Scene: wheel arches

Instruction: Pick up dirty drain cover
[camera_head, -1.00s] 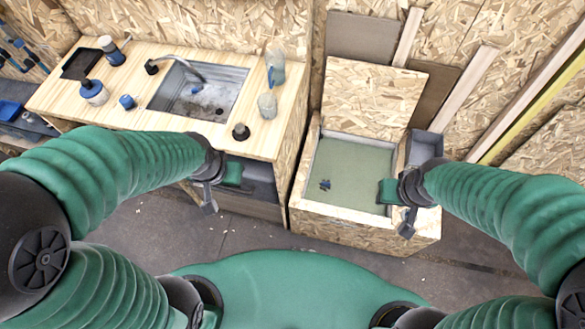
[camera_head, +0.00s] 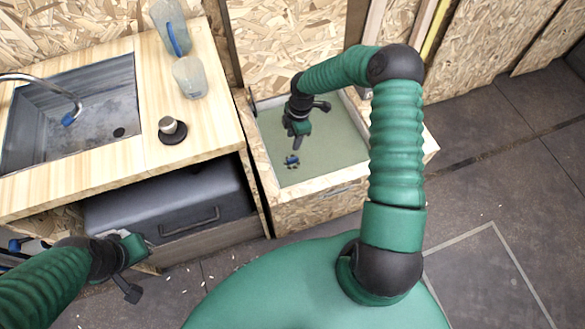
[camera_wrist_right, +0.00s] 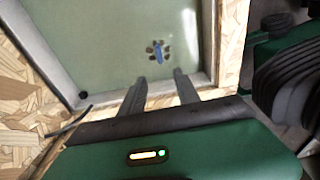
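A small dark piece with petal-like lobes and a blue middle (camera_head: 291,161), which looks like the drain cover, lies on the green floor of the open wooden box. In the right wrist view it (camera_wrist_right: 158,51) lies just beyond my fingertips, apart from them. My right gripper (camera_head: 298,143) reaches down into the box above it; in the wrist view its two fingers (camera_wrist_right: 159,81) are spread with nothing between them. My left gripper (camera_head: 140,262) hangs in front of the counter at the lower left; its finger opening cannot be made out.
The wooden box (camera_head: 320,186) has raised walls around the piece. To its left, a counter (camera_head: 215,120) carries a sink (camera_head: 75,110) with a tap, a black disc with a knob (camera_head: 172,129) and clear bottles (camera_head: 188,77). A grey case (camera_head: 165,200) sits underneath.

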